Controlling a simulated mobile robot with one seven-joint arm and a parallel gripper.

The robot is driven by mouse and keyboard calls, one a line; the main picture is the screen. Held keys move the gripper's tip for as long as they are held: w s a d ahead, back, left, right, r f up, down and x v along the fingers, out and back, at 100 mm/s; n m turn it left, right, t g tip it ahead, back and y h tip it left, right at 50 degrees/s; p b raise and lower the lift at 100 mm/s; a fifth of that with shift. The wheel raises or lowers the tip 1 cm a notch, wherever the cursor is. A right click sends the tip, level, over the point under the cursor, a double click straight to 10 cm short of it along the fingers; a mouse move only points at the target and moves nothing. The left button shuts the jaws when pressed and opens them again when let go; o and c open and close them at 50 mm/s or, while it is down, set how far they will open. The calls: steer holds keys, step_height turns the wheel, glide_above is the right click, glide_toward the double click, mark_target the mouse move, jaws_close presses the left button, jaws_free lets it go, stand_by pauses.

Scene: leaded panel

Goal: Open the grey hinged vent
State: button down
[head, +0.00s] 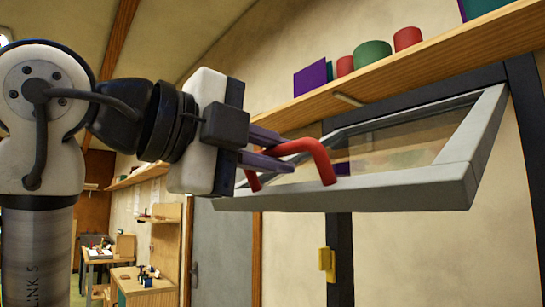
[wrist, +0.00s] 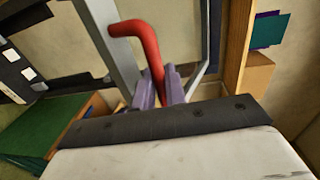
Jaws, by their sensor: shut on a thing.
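The grey hinged vent (head: 400,192) is a framed pane that stands tilted out from its dark frame, with its lower edge swung toward my arm in the head view. A red bar handle (head: 318,158) is fixed to its lower rail. My gripper (head: 262,147) is shut on the red handle, its purple fingers on either side of the bar. In the wrist view, the red handle (wrist: 146,45) runs down between the fingers of my gripper (wrist: 160,85). The far end of the handle is partly hidden behind the fingers in the head view.
A wooden shelf (head: 425,70) above the vent holds red and green cylinders (head: 373,54) and a purple panel (head: 310,79). A dark post (head: 340,250) with a yellow fitting (head: 327,263) stands below the vent. A grey door (head: 213,255) and workbenches lie further back.

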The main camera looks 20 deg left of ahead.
steer(key=shift+r, duration=0.1)
steer(key=c, duration=1.8)
jaws_free()
steer(key=shift+w, duration=0.1)
steer(key=o, duration=0.3)
steer(key=shift+w+d, duration=0.1)
steer(key=shift+d, duration=0.05)
steer(key=b+v, duration=0.3)
steer(key=v, duration=1.1)
